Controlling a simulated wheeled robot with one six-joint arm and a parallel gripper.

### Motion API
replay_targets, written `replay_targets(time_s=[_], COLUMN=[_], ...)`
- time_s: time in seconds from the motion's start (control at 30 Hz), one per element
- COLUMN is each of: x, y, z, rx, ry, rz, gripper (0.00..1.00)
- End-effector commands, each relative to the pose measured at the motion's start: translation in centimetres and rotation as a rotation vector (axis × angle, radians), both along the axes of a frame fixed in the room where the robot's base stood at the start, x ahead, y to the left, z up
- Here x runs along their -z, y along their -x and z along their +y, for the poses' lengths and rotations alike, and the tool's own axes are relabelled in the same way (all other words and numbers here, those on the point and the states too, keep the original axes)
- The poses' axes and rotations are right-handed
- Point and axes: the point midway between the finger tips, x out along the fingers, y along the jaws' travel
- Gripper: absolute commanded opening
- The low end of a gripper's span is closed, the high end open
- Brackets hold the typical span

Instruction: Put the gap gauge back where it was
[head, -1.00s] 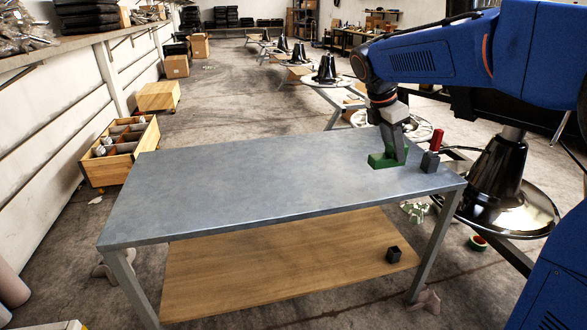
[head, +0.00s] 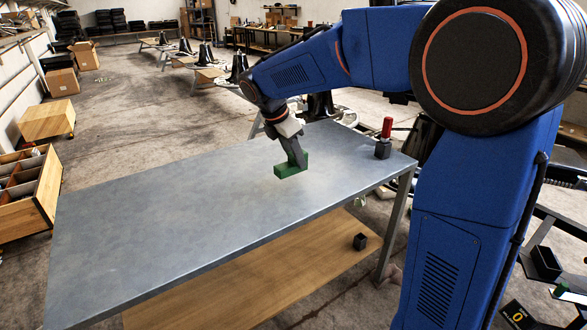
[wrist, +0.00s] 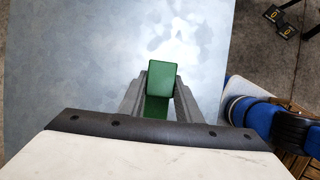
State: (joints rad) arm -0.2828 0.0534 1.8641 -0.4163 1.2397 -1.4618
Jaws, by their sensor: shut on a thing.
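A green block (head: 291,166), likely the gap gauge, is held between the fingers of my gripper (head: 297,158). In the head view it is over the grey metal table (head: 150,215), in front of its far edge; its exact height above the top is hard to tell. The wrist view shows the green block (wrist: 162,76) between both fingers of my gripper (wrist: 160,92), with the table top behind it. Its lower part is partly hidden by the fingers.
A black block (head: 382,149) with a red upright piece (head: 387,128) stands at the table's right end. A small black box (head: 360,241) sits on the wooden lower shelf (head: 270,275). At lower right are a black bin (head: 546,263) and a yellow-marked black piece (head: 517,314). The table's left is clear.

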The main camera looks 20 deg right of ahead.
Motion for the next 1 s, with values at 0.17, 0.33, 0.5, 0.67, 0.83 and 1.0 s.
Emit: replay_targets(time_s=[0.17, 0.33, 0.5, 0.67, 0.83, 1.0], x=[1.3, 3.5, 3.9, 3.9, 4.2, 4.1], y=[0.0, 0.0, 0.0, 0.0, 0.0, 0.0], z=[0.0, 0.0, 0.0, 0.0, 0.0, 0.0], rx=[-0.001, 0.000, 0.000, 0.000, 0.000, 0.000], ry=[0.000, 0.001, 0.000, 0.000, 0.000, 0.000], rz=[0.001, 0.002, -0.001, -0.001, -0.001, 0.000], gripper=[0.04, 0.04, 0.04, 0.04, 0.45, 0.50])
